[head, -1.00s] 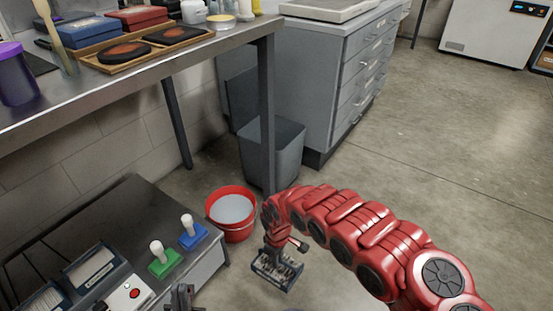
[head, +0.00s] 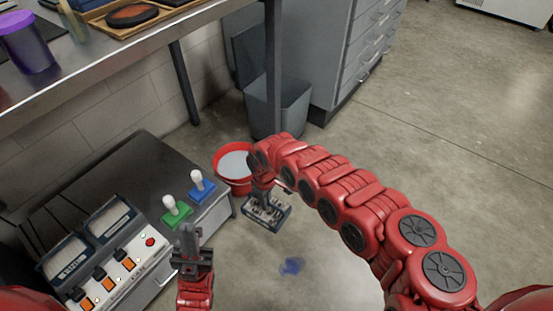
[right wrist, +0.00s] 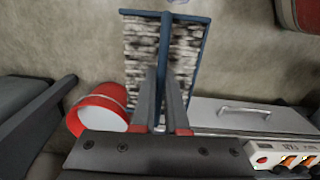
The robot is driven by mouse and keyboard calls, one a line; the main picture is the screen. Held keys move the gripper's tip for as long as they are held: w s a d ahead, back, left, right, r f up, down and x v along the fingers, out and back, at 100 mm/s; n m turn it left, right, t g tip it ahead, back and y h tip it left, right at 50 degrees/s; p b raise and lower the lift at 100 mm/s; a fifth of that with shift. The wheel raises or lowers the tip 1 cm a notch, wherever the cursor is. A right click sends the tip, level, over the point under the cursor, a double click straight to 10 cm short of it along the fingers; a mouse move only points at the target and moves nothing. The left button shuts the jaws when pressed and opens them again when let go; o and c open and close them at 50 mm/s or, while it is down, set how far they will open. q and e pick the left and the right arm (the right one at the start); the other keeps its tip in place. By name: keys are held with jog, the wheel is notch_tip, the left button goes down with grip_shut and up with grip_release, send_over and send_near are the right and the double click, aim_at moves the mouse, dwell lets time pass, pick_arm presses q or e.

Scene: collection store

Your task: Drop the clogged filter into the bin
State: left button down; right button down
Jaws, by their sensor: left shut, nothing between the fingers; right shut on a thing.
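The clogged filter (head: 266,212), a blue-framed panel with dirty grey pleats, hangs above the floor in front of the red bucket. My right gripper (head: 262,194) is shut on its middle bar. In the right wrist view the filter (right wrist: 140,55) shows beyond the closed fingers (right wrist: 165,115). The bin (head: 290,108), a dark grey open container, stands on the floor behind the bucket, partly behind a table leg. The filter is apart from it. My left gripper (head: 187,240) is shut and empty, in front of the cabinet with the switches.
The red bucket (head: 220,172) with pale contents stands between filter and bin; it also shows in the right wrist view (right wrist: 85,122). A table leg (head: 273,85) and grey drawers (head: 350,60) flank the bin. A blue patch (head: 291,266) lies on open floor.

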jog(key=a+r+p, duration=0.1)
jog(key=r, duration=0.1)
jog(key=w+a+r+p, duration=0.1)
jog(key=r+p, duration=0.1)
jog(key=w+a+r+p, duration=0.1)
jog(key=r+p, duration=0.1)
jog(key=shift+a+r, duration=0.2)
jog(key=shift+r, duration=0.2)
jog(key=shift+w+a+r+p, duration=0.1)
jog(key=shift+w+r+p, duration=0.1)
jog(key=shift+r+p, duration=0.4)
jog(key=shift+w+a+r+p, duration=0.1)
jog(key=shift+w+r+p, duration=0.05)
jog(key=shift+r+p, duration=0.45)
jog(key=shift+d+r+m+p, duration=0.1)
jog(key=shift+r+m+p, duration=0.35)
jog(key=shift+r, duration=0.25)
jog(key=shift+w+r, duration=0.1)
jog(key=shift+d+r+p, duration=0.1)
jog(key=shift+r+p, duration=0.15)
jog(key=shift+p, duration=0.05)
jog(key=shift+r, duration=0.1)
jog(key=shift+w+d+r+p, duration=0.1)
jog(key=shift+r+p, duration=0.3)
jog(key=shift+p, duration=0.1)
jog(key=shift+r, duration=0.1)
